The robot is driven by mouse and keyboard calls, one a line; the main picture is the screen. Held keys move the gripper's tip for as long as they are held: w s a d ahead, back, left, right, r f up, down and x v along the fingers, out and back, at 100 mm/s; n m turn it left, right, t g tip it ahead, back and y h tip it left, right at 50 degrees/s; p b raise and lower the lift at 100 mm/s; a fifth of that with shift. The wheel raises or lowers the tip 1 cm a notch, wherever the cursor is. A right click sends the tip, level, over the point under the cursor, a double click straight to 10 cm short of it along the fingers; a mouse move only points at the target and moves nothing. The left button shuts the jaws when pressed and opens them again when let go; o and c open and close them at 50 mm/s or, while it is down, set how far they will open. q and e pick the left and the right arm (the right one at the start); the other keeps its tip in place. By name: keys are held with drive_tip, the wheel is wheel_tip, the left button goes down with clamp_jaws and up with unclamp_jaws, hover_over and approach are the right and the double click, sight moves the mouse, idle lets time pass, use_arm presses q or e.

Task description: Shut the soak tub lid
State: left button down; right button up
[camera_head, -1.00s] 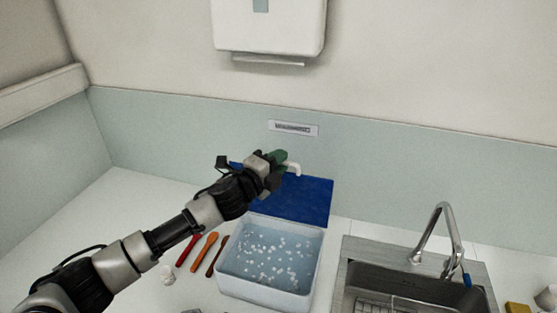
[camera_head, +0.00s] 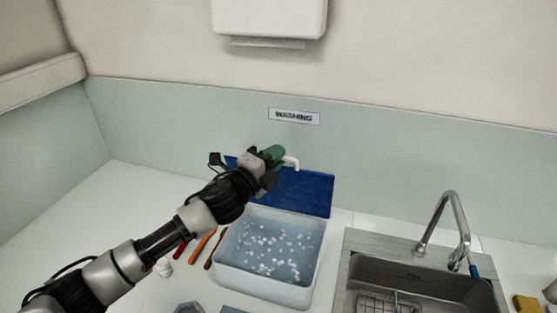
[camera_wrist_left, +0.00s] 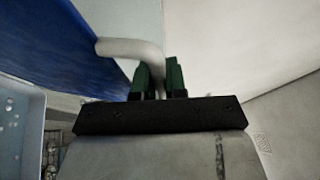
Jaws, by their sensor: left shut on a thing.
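The soak tub (camera_head: 222,270) is a pale box of bluish water with white bits floating in it. Its blue lid (camera_head: 308,190) stands raised at the tub's back edge, so the tub is open. A white bent handle (camera_head: 291,161) sticks out from the lid. My left gripper (camera_head: 273,156) has green fingers and is shut on this handle. In the left wrist view the handle (camera_wrist_left: 128,47) curves from the blue lid (camera_wrist_left: 60,45) in between the fingers (camera_wrist_left: 160,78). My arm hides the lid's left part. My right gripper is not in view.
Red, orange and brown utensils (camera_head: 204,246) lie left of the tub. A steel sink (camera_head: 425,285) with a faucet (camera_head: 459,225) is to the right. A wall with a warning sign (camera_head: 294,116) rises behind. The counter at far left is clear.

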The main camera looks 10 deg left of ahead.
use_arm(q)
drive_tip(key=s+a+f+m+t+h+b, duration=0.2)
drive_tip(key=s+f+b, duration=0.5)
drive_tip(key=b, duration=1.3)
drive_tip(key=shift+s+f+m+t+h, duration=0.35)
drive_tip(key=shift+s+m+t+h, duration=0.35)
drive_tip(key=shift+s+h, duration=1.05)
drive_tip(key=shift+s+a+y, duration=0.1)
drive_tip(key=shift+s+y, duration=0.25)
drive_tip(key=c, duration=1.4)
unclamp_jaws()
drive_tip(key=shift+c, duration=0.2)
drive_tip(key=b+v, duration=0.4)
drive_tip(key=v, duration=0.6)
drive_tip(key=shift+s+a, duration=0.2)
drive_tip(key=shift+s, duration=0.1)
drive_tip(key=shift+f, duration=0.1)
drive_tip(key=shift+c, duration=0.2)
